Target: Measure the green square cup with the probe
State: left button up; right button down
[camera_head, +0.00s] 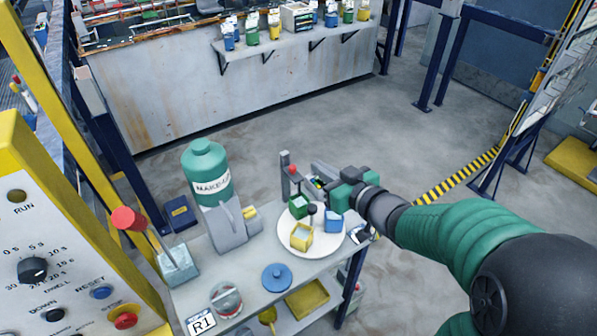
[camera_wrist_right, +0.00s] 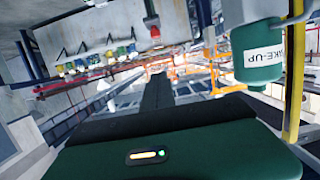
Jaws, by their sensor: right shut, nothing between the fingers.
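The green square cup (camera_head: 297,208) stands on a round white plate (camera_head: 283,240) on the small grey table, in the head view. A yellow square cup (camera_head: 301,238) and a blue square cup (camera_head: 334,222) share the plate. A thin piece with a dark round top (camera_head: 312,209) shows among the cups; I cannot tell whether it is the probe. My right gripper (camera_head: 318,174) is shut and empty, just behind and right of the green cup, near a grey post (camera_head: 285,174) with a red knob. In the wrist view its dark fingers (camera_wrist_right: 158,88) point away. My left gripper is out of view.
A green make-up bottle (camera_head: 205,170) on a grey stand is left of the plate. A red-knobbed lever (camera_head: 130,220), a blue lid (camera_head: 277,277) and a glass dish (camera_head: 227,299) are also on the table. A yellow control panel (camera_head: 60,240) stands at left.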

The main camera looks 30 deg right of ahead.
jog(key=w+p, duration=0.2)
jog(key=p, duration=0.4)
send_over(298, 177)
notch_tip(298, 177, down, 3)
jog(key=shift+r, duration=0.1)
notch_tip(298, 177, down, 3)
jog(key=shift+r, duration=0.1)
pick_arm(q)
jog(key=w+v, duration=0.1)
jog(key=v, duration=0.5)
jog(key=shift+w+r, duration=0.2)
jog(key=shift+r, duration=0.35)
pick_arm(e)
jog(key=shift+f, duration=0.35)
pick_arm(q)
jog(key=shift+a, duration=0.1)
